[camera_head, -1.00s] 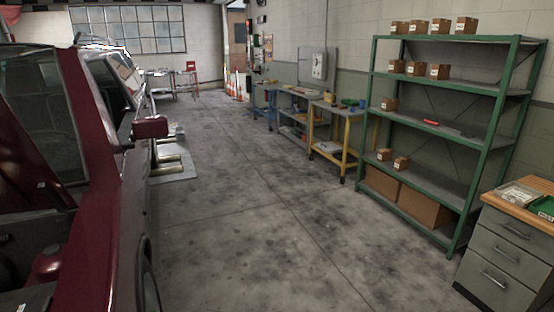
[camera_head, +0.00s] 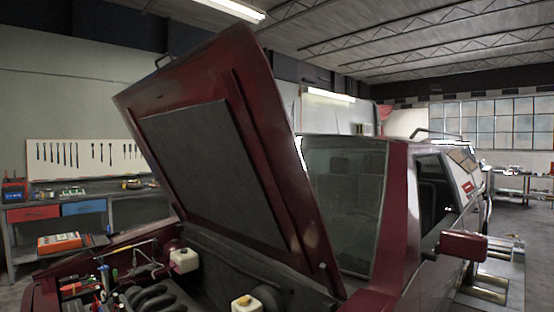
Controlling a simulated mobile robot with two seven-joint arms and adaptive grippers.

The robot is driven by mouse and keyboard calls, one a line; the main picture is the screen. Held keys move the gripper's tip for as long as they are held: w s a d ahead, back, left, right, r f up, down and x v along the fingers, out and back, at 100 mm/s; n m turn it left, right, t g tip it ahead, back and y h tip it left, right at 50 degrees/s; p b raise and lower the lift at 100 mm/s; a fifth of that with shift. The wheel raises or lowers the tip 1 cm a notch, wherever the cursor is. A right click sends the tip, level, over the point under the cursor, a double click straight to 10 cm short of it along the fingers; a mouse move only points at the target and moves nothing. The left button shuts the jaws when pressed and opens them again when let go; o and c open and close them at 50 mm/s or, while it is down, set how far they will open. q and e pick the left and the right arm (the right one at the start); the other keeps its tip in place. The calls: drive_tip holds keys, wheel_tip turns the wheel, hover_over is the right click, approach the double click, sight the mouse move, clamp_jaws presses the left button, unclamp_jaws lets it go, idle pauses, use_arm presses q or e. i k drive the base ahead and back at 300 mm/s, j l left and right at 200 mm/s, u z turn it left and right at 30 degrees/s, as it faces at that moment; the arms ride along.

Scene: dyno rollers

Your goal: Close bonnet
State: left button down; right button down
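The dark red bonnet (camera_head: 225,150) of the car stands raised and tilted back in front of the windscreen (camera_head: 343,205). Its underside with a dark panel faces me. The bonnet's lower rear edge meets the car near the windscreen base. Neither of my grippers is in view.
A workbench (camera_head: 90,207) with drawers stands at the left, under a white tool board (camera_head: 85,158). The red side mirror (camera_head: 462,246) sticks out at the right. Some grey floor (camera_head: 515,220) is free beyond the car on the right.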

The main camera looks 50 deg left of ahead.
sight(212, 125)
drive_tip(key=i+l+u, duration=0.2)
drive_tip(key=u, duration=0.15)
drive_tip(key=i+l+u, duration=0.2)
drive_tip(key=u, duration=0.15)
drive_tip(key=i+l+u, duration=0.1)
drive_tip(key=l+u, duration=0.25)
